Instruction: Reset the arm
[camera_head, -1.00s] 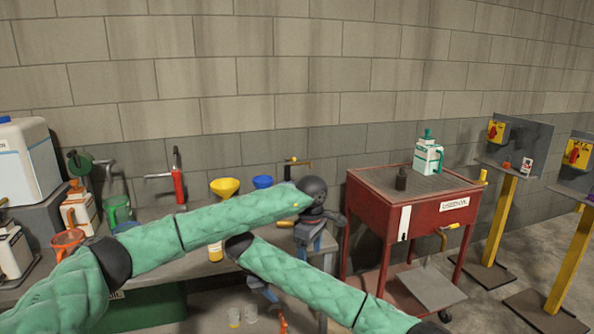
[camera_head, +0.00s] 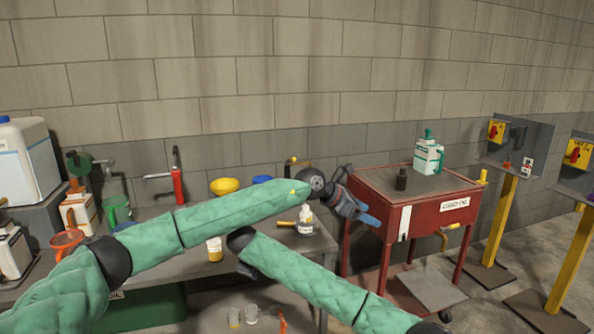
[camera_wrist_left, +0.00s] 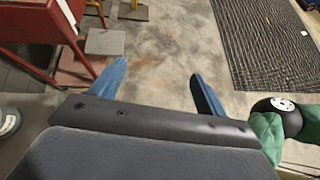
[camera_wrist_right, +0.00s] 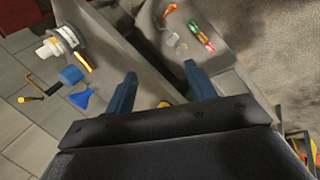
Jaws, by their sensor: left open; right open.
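My left gripper (camera_head: 369,217) is at the end of the green-sleeved arm, in front of the left side of the red cart. In the left wrist view its blue fingers (camera_wrist_left: 163,88) are spread with only floor between them. My right gripper shows in the right wrist view (camera_wrist_right: 160,92), its fingers apart and nothing between them. In the head view the right gripper is mostly hidden behind my arms near the bench front.
The grey bench (camera_head: 290,247) carries a white bottle (camera_head: 306,219), a yellow funnel (camera_head: 224,186) and jugs. Yellow posts (camera_head: 499,217) stand at the right.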

